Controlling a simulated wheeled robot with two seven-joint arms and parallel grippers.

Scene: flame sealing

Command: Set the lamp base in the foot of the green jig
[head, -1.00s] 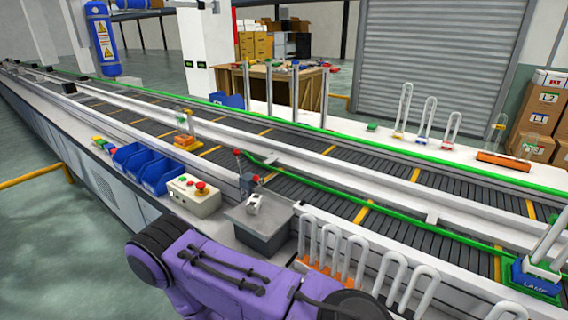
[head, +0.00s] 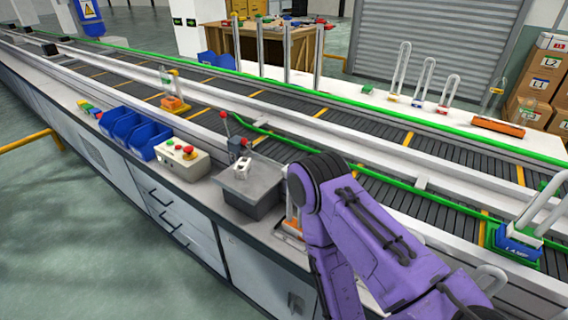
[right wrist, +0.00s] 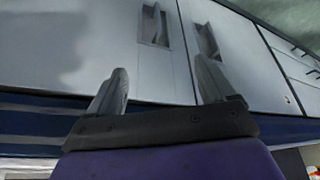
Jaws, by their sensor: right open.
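A blue and green block (head: 518,243) marked LAMP stands on the near conveyor at the right of the head view, with pale tubes rising from it; this looks like the green jig. Whether a lamp base sits in its foot I cannot tell. A small green piece (head: 366,90) lies on the far white bench; I cannot tell if it is the lamp base. My right gripper (right wrist: 160,88) is open and empty in the right wrist view, in front of grey cabinet doors. My purple arm rises at the lower right of the head view. My left gripper is out of view.
A grey box-shaped device (head: 250,187) and a control box with a red button (head: 182,158) stand on the near bench, with blue bins (head: 127,128) further left. U-shaped tubes stand on the far bench. My arm hides most of the near tube rack.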

